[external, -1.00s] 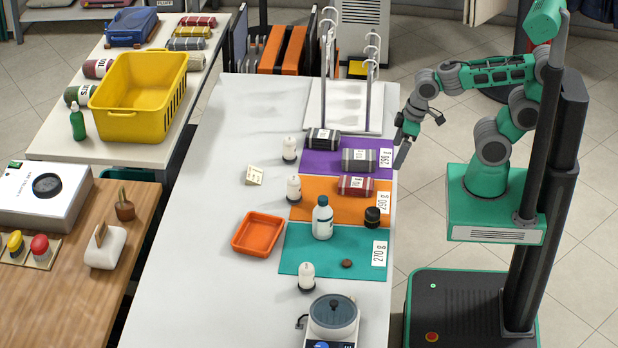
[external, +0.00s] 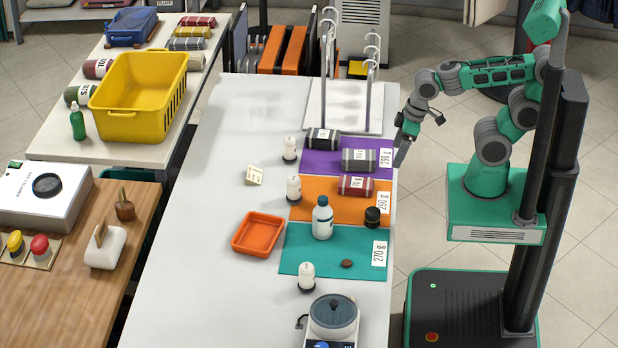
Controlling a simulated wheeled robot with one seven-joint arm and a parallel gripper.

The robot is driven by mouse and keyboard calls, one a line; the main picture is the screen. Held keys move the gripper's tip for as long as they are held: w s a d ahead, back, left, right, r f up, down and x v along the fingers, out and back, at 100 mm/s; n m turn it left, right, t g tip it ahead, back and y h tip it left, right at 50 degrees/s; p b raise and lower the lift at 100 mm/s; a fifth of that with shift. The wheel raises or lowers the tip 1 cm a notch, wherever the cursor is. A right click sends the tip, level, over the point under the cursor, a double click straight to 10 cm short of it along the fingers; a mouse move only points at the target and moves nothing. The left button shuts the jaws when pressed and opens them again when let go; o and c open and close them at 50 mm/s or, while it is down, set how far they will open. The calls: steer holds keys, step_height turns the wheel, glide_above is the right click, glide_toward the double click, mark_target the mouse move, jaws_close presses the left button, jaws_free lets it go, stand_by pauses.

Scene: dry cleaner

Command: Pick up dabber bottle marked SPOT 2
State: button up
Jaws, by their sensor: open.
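Three small white dabber bottles with dark bottoms stand along the left side of the colored mats: one by the purple mat (external: 289,150), one by the orange mat (external: 294,188), one by the teal mat (external: 306,277). Their marks are too small to read, so I cannot tell which is SPOT 2. My gripper (external: 404,148) is open and empty, in the air by the table's right edge near the purple mat. It is apart from all three bottles, to their right.
On the white table (external: 200,260) are rolled cloths (external: 358,160), a larger white bottle (external: 322,218), a black jar (external: 372,217), an orange tray (external: 258,235), a small card (external: 254,175) and a scale (external: 332,320). A hook rack (external: 345,110) stands at the back. The table's left side is clear.

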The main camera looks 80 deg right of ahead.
mark_target(289, 139)
steer(key=c, duration=0.4)
